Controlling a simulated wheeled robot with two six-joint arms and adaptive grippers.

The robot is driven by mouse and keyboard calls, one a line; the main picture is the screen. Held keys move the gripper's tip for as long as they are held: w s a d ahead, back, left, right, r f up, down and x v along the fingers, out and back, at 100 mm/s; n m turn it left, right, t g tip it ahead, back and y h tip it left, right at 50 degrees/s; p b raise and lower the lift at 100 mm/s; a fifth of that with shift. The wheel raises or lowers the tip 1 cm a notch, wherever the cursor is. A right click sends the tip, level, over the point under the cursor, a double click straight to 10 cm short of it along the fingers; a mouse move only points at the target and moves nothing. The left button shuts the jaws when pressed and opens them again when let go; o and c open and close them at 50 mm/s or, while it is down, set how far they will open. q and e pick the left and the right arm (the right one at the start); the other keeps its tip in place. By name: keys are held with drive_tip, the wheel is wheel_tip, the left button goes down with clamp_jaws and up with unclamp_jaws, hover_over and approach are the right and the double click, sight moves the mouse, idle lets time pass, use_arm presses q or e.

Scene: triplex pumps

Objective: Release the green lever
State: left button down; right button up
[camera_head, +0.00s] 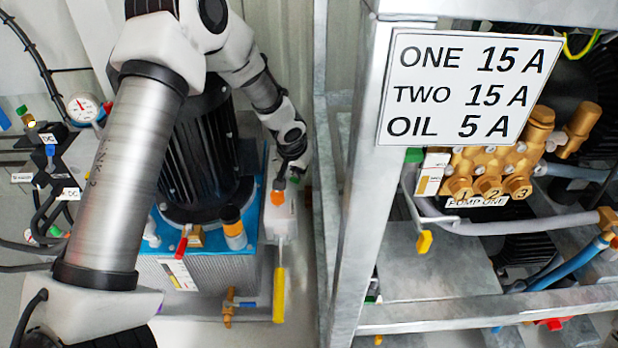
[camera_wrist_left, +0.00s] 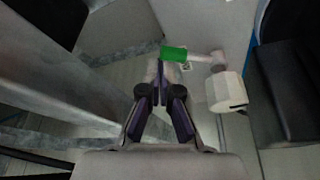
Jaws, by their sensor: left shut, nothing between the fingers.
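The green lever (camera_wrist_left: 174,53) shows in the left wrist view as a short green grip on a pale rod, just beyond my fingertips. The rod runs right to a white fitting (camera_wrist_left: 226,91). My left gripper (camera_wrist_left: 160,88) is shut and empty, its dark fingers together just below the green grip; I cannot tell whether they touch it. In the head view my left gripper (camera_head: 280,182) points down between the blue-topped unit and the metal frame. A green part (camera_head: 414,155) shows beside the frame post there; I cannot tell if it is the same lever. My right gripper is out of view.
The metal frame post (camera_head: 354,230) stands right of my left gripper. A long yellow handle (camera_head: 279,295) hangs below my gripper.

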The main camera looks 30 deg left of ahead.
use_arm(q)
drive_tip(key=shift+s, duration=0.25)
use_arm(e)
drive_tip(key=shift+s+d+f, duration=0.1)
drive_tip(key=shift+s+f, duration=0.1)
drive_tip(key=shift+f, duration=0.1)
use_arm(q)
drive_tip(key=v, duration=1.2)
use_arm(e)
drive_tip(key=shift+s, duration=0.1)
